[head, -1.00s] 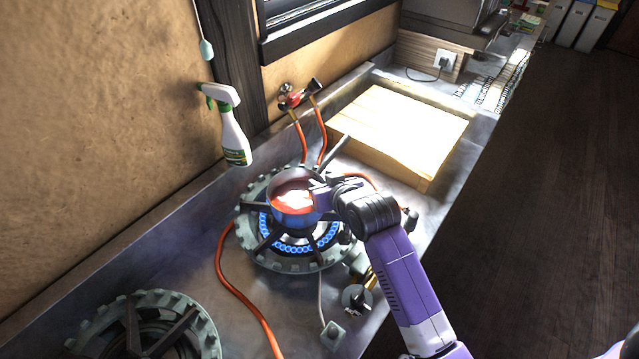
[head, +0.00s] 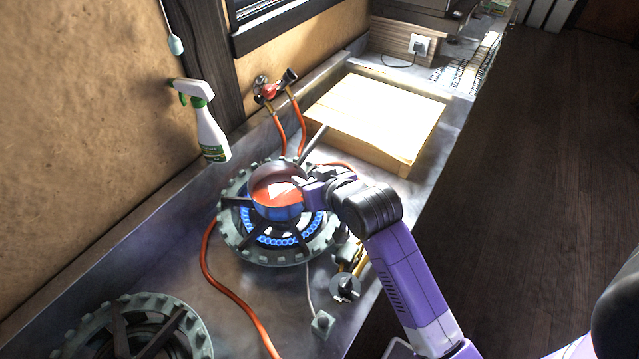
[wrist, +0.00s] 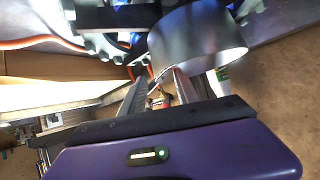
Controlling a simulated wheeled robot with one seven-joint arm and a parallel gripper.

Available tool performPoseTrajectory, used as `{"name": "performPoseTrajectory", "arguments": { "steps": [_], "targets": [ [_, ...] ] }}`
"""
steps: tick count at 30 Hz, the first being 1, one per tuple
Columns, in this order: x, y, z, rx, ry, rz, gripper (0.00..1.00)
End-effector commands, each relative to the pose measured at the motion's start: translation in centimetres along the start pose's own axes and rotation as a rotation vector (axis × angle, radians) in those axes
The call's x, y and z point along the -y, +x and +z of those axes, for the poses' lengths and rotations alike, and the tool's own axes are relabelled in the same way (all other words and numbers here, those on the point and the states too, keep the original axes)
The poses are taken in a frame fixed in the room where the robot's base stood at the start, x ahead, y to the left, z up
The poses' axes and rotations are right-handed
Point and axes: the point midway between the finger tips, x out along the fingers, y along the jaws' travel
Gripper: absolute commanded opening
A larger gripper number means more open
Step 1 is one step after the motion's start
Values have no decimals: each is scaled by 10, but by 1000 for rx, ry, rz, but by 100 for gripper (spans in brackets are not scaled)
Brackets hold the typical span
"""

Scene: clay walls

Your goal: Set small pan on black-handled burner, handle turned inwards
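The small pan (head: 278,208), dark with reddish contents, sits on the lit burner (head: 232,240). Its handle (head: 313,145) points up and right in the head view, towards the wooden block. A black knob (head: 345,288) sits at the front of this burner, near yellow fittings. My gripper (head: 302,190) is at the pan's right side, close to the rim. In the wrist view the fingers (wrist: 160,80) are apart with a gap between them, and the pan (wrist: 195,48) is just beyond the right finger. Whether a finger touches the pan is unclear.
A second, unlit burner (head: 195,330) stands at the lower left. Orange hoses (head: 225,285) run along the metal counter to a wall valve (head: 272,92). A wooden block (head: 375,115) is behind right. A spray bottle (head: 208,125) is by the wall.

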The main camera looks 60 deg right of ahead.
Motion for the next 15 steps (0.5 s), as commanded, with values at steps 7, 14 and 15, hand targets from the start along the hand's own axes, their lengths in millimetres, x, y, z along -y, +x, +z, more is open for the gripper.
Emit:
{"name": "performPoseTrajectory", "arguments": {
  "steps": [7, 14, 15],
  "targets": [
    [0, -47, 0, -1, -1, 0, 38],
    [0, -67, 0, 0, 0, 0, 38],
    [0, -68, 0, 0, 0, 0, 38]
  ]
}}
